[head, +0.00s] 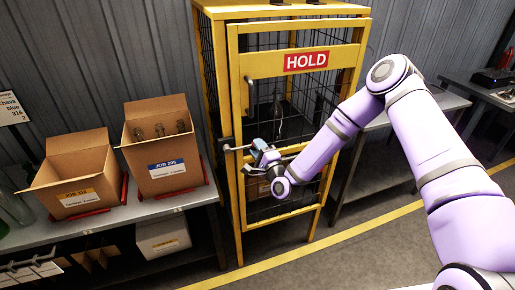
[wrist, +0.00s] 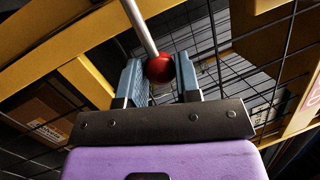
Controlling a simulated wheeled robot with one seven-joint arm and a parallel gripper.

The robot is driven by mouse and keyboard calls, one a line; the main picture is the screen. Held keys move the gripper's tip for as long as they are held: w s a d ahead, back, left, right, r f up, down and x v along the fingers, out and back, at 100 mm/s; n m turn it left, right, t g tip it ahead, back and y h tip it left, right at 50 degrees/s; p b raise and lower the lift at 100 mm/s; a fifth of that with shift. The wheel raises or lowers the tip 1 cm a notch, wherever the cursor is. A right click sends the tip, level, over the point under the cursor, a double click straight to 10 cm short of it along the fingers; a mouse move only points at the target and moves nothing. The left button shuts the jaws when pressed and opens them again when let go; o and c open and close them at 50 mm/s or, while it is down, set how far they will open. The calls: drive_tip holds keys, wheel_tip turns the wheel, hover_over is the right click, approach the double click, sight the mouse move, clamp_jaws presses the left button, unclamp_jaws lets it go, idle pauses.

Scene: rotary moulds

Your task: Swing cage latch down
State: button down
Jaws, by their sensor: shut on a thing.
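The yellow cage (head: 233,80) with black wire mesh stands in the middle of the head view, its door carrying a red HOLD sign (head: 306,61). The cage latch (head: 238,148) is a grey metal rod at the left door post, lying roughly level and pointing right toward my gripper (head: 262,150). In the wrist view the latch rod (wrist: 139,25) ends in a red ball knob (wrist: 159,68). The blue-grey fingers of my gripper (wrist: 158,78) are shut on the knob, one on each side. In the head view the gripper hides the knob.
A grey bench (head: 130,216) on the left bears two cardboard boxes, one marked JOB 205 (head: 160,150), the other open (head: 75,175). A white box (head: 163,237) stands below. Another table (head: 400,115) stands right of the cage. The floor in front is clear, with a yellow line (head: 330,238).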

drive_tip(key=c, duration=0.8)
unclamp_jaws()
drive_tip(key=shift+f, duration=0.1)
drive_tip(key=v, duration=1)
drive_tip(key=shift+s+d, duration=0.2)
drive_tip(key=shift+s, duration=0.15)
